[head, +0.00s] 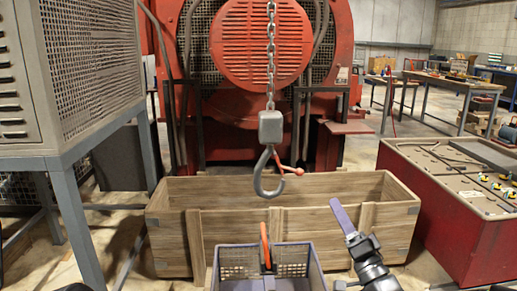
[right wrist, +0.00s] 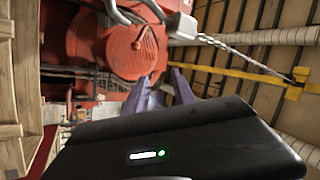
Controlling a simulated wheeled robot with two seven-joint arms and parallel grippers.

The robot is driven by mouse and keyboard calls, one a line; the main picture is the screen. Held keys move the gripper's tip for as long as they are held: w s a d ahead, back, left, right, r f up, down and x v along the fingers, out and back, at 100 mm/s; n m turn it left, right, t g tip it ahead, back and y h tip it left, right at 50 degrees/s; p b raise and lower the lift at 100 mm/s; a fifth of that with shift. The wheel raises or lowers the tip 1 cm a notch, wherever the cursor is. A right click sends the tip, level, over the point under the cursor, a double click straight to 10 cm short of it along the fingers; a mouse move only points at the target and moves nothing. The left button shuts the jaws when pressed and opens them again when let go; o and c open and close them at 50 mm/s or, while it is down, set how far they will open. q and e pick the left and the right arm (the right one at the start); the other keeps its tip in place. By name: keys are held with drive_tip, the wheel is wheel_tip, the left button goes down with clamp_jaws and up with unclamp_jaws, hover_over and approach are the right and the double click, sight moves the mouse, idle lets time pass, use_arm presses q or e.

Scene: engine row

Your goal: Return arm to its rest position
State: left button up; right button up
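My right gripper (head: 340,205) is raised in front of the wooden crate at the lower right of the head view. Its purple fingers point up and away. In the right wrist view the two fingers (right wrist: 169,78) stand apart with nothing seen between them. Part of them is hidden behind the dark casing of my own arm. My left gripper does not show in either view.
A grey hook (head: 268,175) hangs on a chain above the long wooden crate (head: 240,222). A grey-blue basket (head: 300,255) with an orange handle is close in front, left of my right gripper. A red cabinet (head: 470,225) stands at the right, and a grey metal cabinet (head: 95,60) at the left.

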wheel_tip(320, 180, down, 16)
drive_tip(key=d+n+g+h, duration=0.1)
drive_tip(key=g+h, duration=0.3)
drive_tip(key=g, duration=0.1)
drive_tip(key=s+a+f+n+g, duration=0.1)
drive_tip(key=s+a+f+g, duration=0.25)
drive_tip(key=s+f, duration=0.45)
drive_tip(key=s+a+f+n+g, duration=0.15)
drive_tip(key=s+f+g, duration=0.3)
drive_tip(key=f, duration=0.65)
drive_tip(key=s+a+f+g, duration=0.3)
drive_tip(key=s+f, duration=0.4)
drive_tip(key=f, duration=0.3)
drive_tip(key=s+a+f+n+g, duration=0.1)
drive_tip(key=s+a+f+g, duration=0.25)
drive_tip(key=s, duration=0.55)
drive_tip(key=s+a+f+n+g, duration=0.15)
drive_tip(key=s+f, duration=0.25)
drive_tip(key=s, duration=0.5)
use_arm(q)
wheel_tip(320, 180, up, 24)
drive_tip(key=p, duration=2.3)
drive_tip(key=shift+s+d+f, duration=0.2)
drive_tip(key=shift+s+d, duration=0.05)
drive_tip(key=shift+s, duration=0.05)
use_arm(e)
wheel_tip(320, 180, up, 24)
drive_tip(key=shift+w+m+h, duration=0.3)
drive_tip(key=shift+w, duration=0.05)
drive_tip(key=shift+a, duration=0.1)
